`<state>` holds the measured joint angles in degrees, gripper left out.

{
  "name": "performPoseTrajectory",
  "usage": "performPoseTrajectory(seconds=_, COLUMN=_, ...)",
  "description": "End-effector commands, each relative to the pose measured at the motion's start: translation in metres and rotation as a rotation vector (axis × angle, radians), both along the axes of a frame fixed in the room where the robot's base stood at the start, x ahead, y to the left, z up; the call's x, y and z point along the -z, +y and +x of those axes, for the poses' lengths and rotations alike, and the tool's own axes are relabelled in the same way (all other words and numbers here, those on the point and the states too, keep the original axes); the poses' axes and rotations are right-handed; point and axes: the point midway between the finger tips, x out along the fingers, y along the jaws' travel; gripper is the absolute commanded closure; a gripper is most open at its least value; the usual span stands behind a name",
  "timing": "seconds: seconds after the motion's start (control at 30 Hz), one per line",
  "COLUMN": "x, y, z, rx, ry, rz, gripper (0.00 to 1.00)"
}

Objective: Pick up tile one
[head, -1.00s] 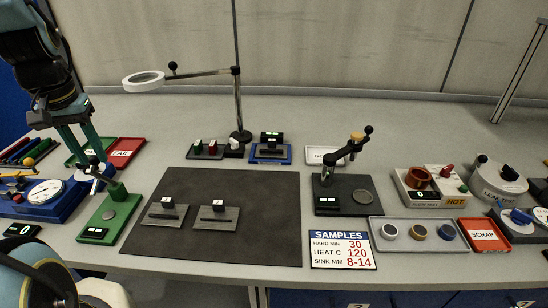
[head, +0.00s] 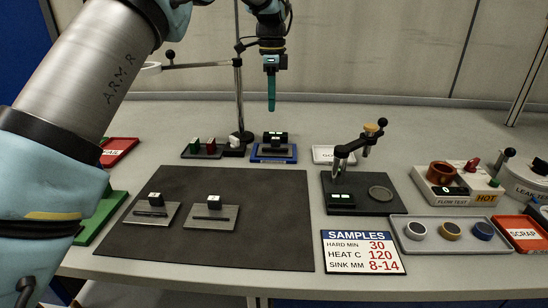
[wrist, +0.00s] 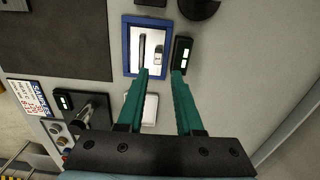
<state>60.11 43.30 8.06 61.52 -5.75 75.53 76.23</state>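Two flat grey tiles, the left tile (head: 140,219) and the right tile (head: 200,224), lie apart on the dark mat (head: 250,225). Each has a dark raised bar and a small white-topped block at its back edge; I cannot read which is tile one. My gripper (head: 271,109) hangs well above the back of the bench, away from both. In the wrist view my gripper (wrist: 160,72) is open and empty, its teal fingers apart. Below it is a blue-framed stand (wrist: 126,35), also in the head view (head: 258,157), holding a pale plate with a dark bar.
A lens on a post (head: 238,85) stands behind the mat, close to my gripper. A clamp fixture (head: 352,150) stands right of the mat, with the samples card (head: 363,268) in front. My arm covers the left side.

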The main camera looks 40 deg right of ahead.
Motion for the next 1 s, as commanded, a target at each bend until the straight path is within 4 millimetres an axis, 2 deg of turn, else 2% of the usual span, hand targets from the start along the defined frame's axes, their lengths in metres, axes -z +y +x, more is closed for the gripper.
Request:
performPoseTrajectory(seconds=0.3, x=0.041, y=-0.005, z=-0.005, rx=0.022, ry=0.002, rz=0.004, gripper=0.65)
performPoseTrajectory(seconds=0.57, x=0.06, y=-0.005, z=-0.005, rx=0.02, ry=0.0, rz=0.003, gripper=0.65)
performPoseTrajectory(seconds=0.8, x=0.095, y=-0.006, z=-0.01, rx=0.019, ry=0.0, rz=0.004, gripper=0.65)
performPoseTrajectory(seconds=1.0, x=0.107, y=-0.006, z=-0.01, rx=0.019, ry=-0.001, rz=0.001, gripper=0.65)
